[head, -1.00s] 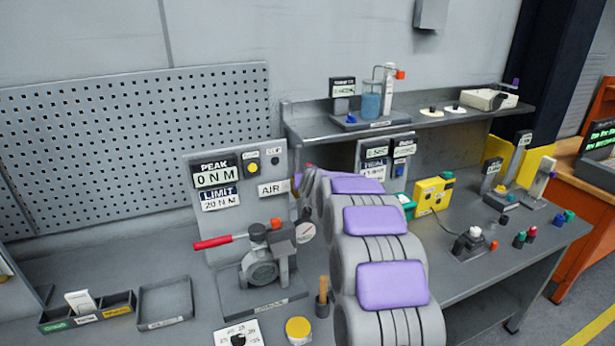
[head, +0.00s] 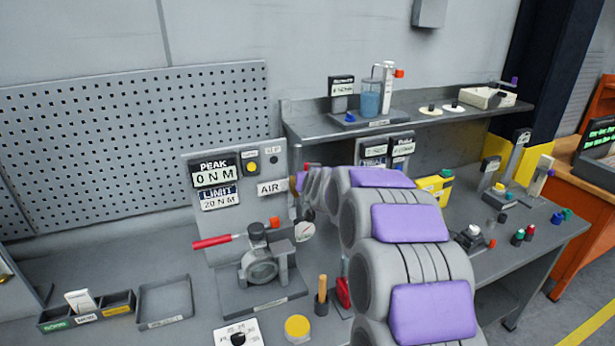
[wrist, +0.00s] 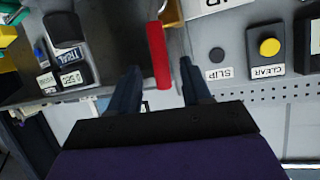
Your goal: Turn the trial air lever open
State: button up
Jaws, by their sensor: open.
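The air lever is a red bar (wrist: 158,55) in the wrist view, at a brass fitting (wrist: 171,14) by the right edge of the gauge panel. That view is upside down, so the bar points upward from the fitting. My gripper (wrist: 160,68) is open, with one dark finger on each side of the bar; I cannot tell whether either finger touches it. In the head view the AIR label (head: 271,188) is on the panel (head: 235,240), and my arm hides most of the lever and the gripper.
A valve with a horizontal red handle (head: 213,242) stands before the panel. A second display unit (head: 375,148) stands behind my arm. Trays (head: 165,302) lie at left.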

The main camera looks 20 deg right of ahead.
jog(key=v, duration=1)
jog(key=shift+s+p, duration=0.15)
jog(key=shift+p, duration=0.25)
jog(key=s+a+f+n+g+y, duration=0.25)
jog(key=s+a+f+g, duration=0.2)
jog(key=s+a, duration=0.55)
jog(key=s+a+f+g, duration=0.1)
jog(key=s+f+g, duration=0.1)
jog(key=s, duration=1)
jog(key=s+a+f+g+b, duration=0.1)
jog(key=s+f+g, duration=0.2)
jog(key=s, duration=1)
jog(key=s+f+g+b, duration=0.1)
jog(key=s+f+g, duration=0.2)
jog(key=s, duration=0.9)
jog(key=shift+s+a+f+n+g, duration=0.2)
jog(key=shift+s+a+n+g, duration=0.2)
jog(key=shift+g, duration=0.75)
